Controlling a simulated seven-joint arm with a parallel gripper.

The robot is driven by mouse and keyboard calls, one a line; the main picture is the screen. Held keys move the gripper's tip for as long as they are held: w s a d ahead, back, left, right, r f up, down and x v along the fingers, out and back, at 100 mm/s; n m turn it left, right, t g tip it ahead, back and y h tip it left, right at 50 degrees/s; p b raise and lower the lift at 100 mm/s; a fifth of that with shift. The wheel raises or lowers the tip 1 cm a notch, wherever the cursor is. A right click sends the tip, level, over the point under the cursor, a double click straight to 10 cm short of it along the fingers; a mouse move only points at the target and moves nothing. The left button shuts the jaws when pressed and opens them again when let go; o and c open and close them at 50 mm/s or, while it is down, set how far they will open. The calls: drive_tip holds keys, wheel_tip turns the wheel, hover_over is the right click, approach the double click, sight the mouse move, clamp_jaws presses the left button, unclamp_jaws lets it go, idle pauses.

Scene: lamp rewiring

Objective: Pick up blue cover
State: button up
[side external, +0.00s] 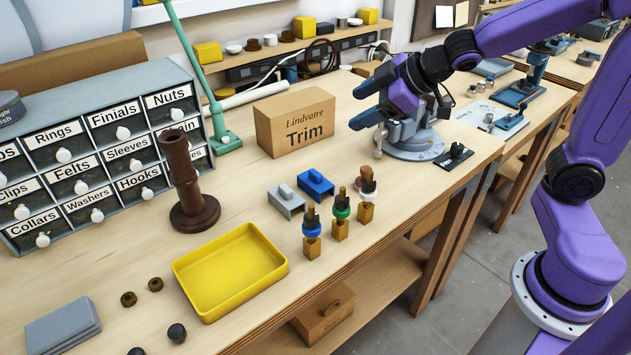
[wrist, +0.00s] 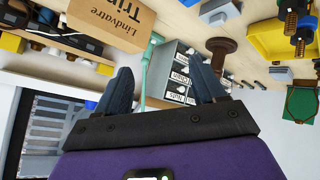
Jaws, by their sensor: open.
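I cannot surely make out the blue cover in the wrist view.
Several upright posts with coloured rings (side external: 340,222) stand just in front of the blue cover. The Trim box (side external: 290,122) stands behind it. A yellow tray (side external: 229,272), a brown turned column (side external: 185,185) and a drawer cabinet (side external: 95,160) are to the left.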

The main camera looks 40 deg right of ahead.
drive_tip(key=w+d+n+y, duration=0.2)
drive_tip(key=w+d+y, duration=0.25)
drive_tip(key=w, duration=0.25)
drive_tip(key=s+d+f+n+g+y, duration=0.1)
drive_tip(key=s+d+f+g+y, duration=0.35)
drive_tip(key=s+d, duration=0.25)
approach(316, 182)
drive_tip(key=shift+w+a+n, duration=0.15)
drive_tip(key=shift+w+a, duration=0.05)
drive_tip(key=shift+w, duration=0.4)
drive_tip(key=shift+w+a+n, duration=0.15)
drive_tip(key=shift+w+a, duration=0.1)
drive_tip(key=shift+w, duration=0.3)
drive_tip(key=shift+s+x, duration=0.1)
drive_tip(key=shift+x, duration=1.2)
drive_tip(key=shift+s+x, duration=0.15)
drive_tip(key=shift+x, duration=1.2)
drive_tip(key=shift+a+r, duration=0.1)
drive_tip(key=shift+t, duration=0.35)
drive_tip(key=c, duration=1.2)
